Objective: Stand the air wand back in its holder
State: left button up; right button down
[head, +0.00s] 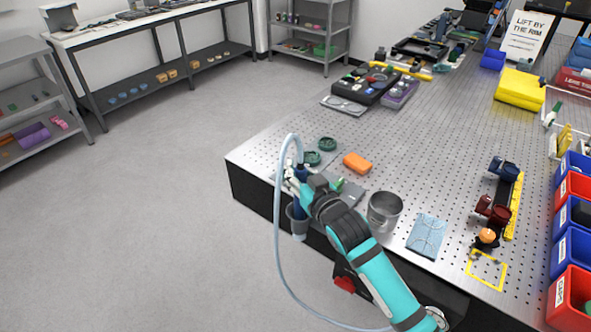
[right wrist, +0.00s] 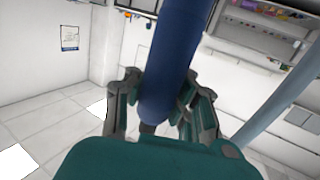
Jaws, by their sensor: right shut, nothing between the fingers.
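The air wand (head: 300,208) has a blue body and a pale hose that arches up and hangs toward the floor. It looks about upright at the table's near left edge, its lower part at the grey cup-shaped holder (head: 298,226). How deep it sits is hidden. My right gripper (head: 293,181) is at the wand's upper part, shut with nothing held. In the right wrist view the blue wand body (right wrist: 172,60) passes close by my right gripper's fingers (right wrist: 160,115). My left gripper is out of view.
On the perforated table (head: 455,140), an orange block (head: 357,163), dark green rings (head: 327,144), a metal cup (head: 384,210) and a blue cloth (head: 427,235) lie near my right arm. Coloured bins (head: 572,250) line the right edge. Open floor lies left.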

jog(key=shift+f+b, duration=0.35)
jog(key=shift+f, duration=0.3)
jog(key=c, duration=1.3)
grip_release()
jog(key=shift+o, duration=0.2)
jog(key=v, duration=1.2)
